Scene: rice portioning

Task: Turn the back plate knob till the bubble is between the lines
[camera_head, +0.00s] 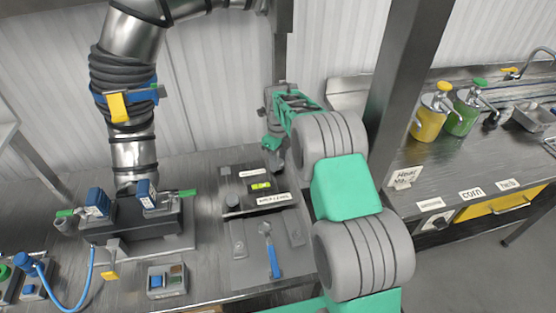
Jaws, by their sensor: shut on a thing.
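A dark plate device (232,206) stands on the steel bench, with a small bright green bubble level (261,185) on its top. The bubble and its lines are too small to tell apart. My gripper (274,163) points down at the back right of this device, behind the level, and is shut on what appears to be the back plate knob. The knob itself is hidden by the gripper and my arm.
A blue-handled wrench (270,250) lies on a grey mat in front of the device. A dark block with blue and green fittings (132,224) stands to the left under a large duct (133,150). A steel post (410,90) and pump bottles (430,117) are at the right.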

